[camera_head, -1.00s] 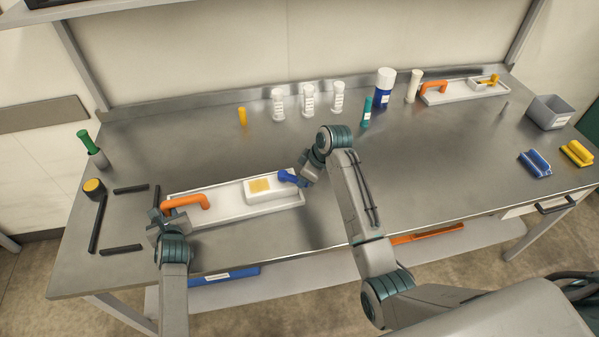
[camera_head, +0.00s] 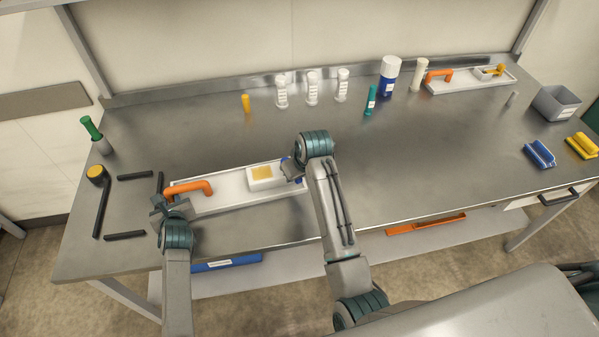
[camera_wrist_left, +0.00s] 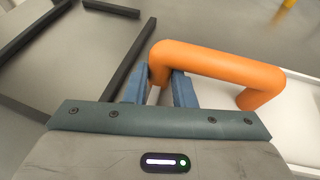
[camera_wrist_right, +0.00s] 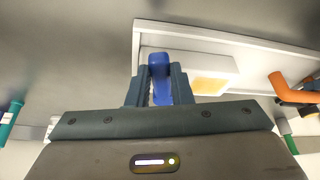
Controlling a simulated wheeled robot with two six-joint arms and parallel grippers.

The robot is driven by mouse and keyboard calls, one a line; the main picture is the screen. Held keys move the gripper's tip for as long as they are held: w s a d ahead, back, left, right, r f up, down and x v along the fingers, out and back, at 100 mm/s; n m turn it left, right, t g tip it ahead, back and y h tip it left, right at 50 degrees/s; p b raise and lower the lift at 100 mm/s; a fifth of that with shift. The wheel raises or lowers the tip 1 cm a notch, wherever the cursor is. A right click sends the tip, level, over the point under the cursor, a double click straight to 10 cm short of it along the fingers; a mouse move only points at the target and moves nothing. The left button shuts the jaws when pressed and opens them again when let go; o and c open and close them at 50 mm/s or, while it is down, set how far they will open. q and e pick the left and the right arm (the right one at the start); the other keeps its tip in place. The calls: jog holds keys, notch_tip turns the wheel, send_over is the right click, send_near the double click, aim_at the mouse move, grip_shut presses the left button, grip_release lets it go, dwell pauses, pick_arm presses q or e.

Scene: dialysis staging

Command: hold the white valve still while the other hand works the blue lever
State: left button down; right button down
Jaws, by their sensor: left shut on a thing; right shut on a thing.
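The white valve (camera_head: 256,185) is a block with a yellow patch at the right end of a white tray (camera_head: 228,203). An orange handle (camera_head: 190,187) rises from the tray's left end. My left gripper (camera_wrist_left: 160,90) is shut on the near leg of this handle, not on the valve block. The blue lever (camera_wrist_right: 159,65) is at the valve's end; in the head view my right gripper (camera_head: 291,169) mostly hides it. In the right wrist view my right gripper's fingers are closed around the lever, with the valve block beside it.
Black bars (camera_head: 125,236) and a yellow-topped piece (camera_head: 96,172) lie left of the tray. White bottles (camera_head: 312,88), a blue bottle (camera_head: 388,78) and a second tray (camera_head: 470,84) with an orange handle stand at the back. The middle right of the bench is clear.

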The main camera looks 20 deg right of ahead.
dwell(0.3)
jog(key=c, duration=1.3)
grip_release()
jog(key=shift+r, duration=0.1)
jog(key=v, duration=1.1)
jog(key=shift+s+r, duration=0.3)
jog(key=shift+r, duration=0.05)
